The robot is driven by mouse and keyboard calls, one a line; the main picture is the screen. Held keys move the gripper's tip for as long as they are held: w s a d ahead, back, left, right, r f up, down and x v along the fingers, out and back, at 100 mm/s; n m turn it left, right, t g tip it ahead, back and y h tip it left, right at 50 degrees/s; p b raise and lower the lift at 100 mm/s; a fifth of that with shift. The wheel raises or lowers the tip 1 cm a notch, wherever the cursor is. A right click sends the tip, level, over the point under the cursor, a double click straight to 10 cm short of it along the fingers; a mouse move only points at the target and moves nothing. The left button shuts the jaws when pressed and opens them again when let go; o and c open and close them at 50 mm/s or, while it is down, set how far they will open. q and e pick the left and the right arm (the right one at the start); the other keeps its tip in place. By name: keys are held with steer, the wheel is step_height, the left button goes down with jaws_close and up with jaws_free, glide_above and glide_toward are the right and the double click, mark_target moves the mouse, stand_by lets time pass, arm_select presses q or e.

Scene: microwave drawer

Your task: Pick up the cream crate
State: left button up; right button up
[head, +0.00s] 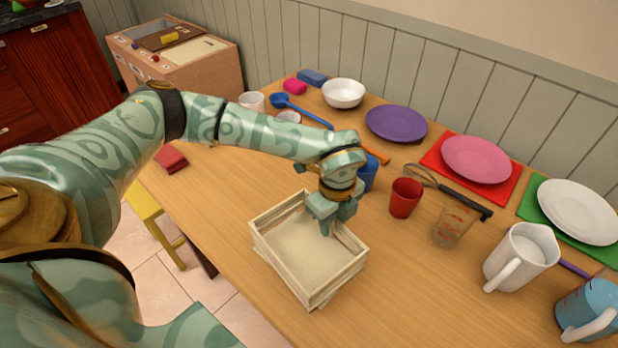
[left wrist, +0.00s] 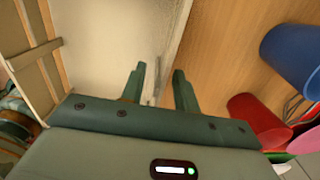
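The cream crate (head: 283,268) is a low, open, slatted wooden box on the wooden table, at the middle of the head view. It looks empty. My left gripper (head: 335,218) reaches down over the crate's far right wall. In the left wrist view, the crate (left wrist: 110,40) fills the upper left, and the left gripper's two fingers (left wrist: 160,82) stand apart on either side of the wall's top edge. A gap shows between them, so it looks open. Whether a finger touches the wall is hidden. My right gripper is not in view.
A blue cup (head: 368,172) and a red cup (head: 405,198) stand close behind the gripper. A patterned glass (head: 453,226), a white pitcher (head: 520,256) and plates stand further right. The table (head: 420,305) in front right of the crate is clear.

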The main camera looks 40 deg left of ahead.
arm_select(q)
steer(key=shift+f, duration=0.55)
steer(key=shift+r, duration=0.15)
jaws_close()
steer(key=shift+r, duration=0.1)
